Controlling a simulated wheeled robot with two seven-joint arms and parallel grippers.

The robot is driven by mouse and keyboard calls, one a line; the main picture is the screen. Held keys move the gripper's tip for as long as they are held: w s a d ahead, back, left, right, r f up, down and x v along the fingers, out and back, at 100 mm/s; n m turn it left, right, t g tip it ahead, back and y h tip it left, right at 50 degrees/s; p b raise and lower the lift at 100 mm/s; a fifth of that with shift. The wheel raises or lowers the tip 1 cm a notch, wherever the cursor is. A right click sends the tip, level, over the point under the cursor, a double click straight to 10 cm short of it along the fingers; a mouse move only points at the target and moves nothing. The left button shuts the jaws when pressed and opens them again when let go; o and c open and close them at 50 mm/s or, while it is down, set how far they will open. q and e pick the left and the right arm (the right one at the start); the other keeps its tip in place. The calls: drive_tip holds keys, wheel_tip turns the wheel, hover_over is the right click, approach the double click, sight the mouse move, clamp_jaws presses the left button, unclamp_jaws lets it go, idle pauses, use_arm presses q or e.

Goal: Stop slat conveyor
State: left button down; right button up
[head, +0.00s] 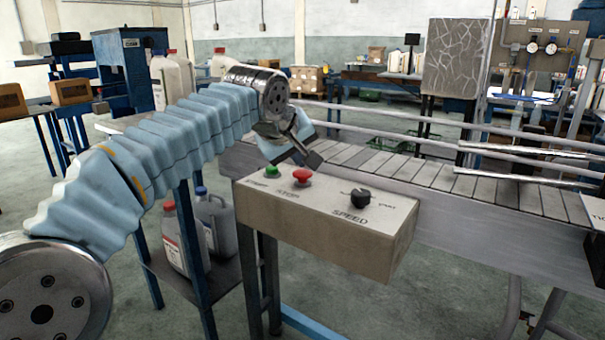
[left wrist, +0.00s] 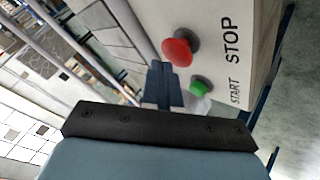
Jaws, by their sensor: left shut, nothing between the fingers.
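A beige control box (head: 300,230) is fixed in front of the slat conveyor (head: 430,172). On its top are a green START button (head: 272,170), a red STOP button (head: 302,176) and a black SPEED knob (head: 360,198). My left gripper (head: 313,158) is shut and empty, above and behind the red button in the head view. In the left wrist view, the shut fingertips (left wrist: 165,84) appear beside the red button (left wrist: 178,50) and the green button (left wrist: 200,86). I cannot tell whether they touch anything. My right gripper is not in view.
Metal guide rails (head: 440,140) run along the conveyor. White and grey jugs (head: 185,235) stand on a low shelf left of the box. Benches and a gauge panel (head: 540,50) are at the back. Open floor (head: 400,310) lies in front of the box.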

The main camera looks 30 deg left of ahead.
sight(300, 174)
use_arm(q)
drive_tip(key=shift+f+b, duration=0.35)
drive_tip(key=shift+f, duration=0.2)
idle(0.7)
drive_tip(key=shift+r, duration=0.1)
drive_tip(key=shift+r+p, duration=0.9)
drive_tip(key=shift+p, duration=0.15)
wheel_tip(300, 174, up, 3)
drive_tip(key=shift+p, duration=1)
drive_tip(key=shift+r, duration=0.95)
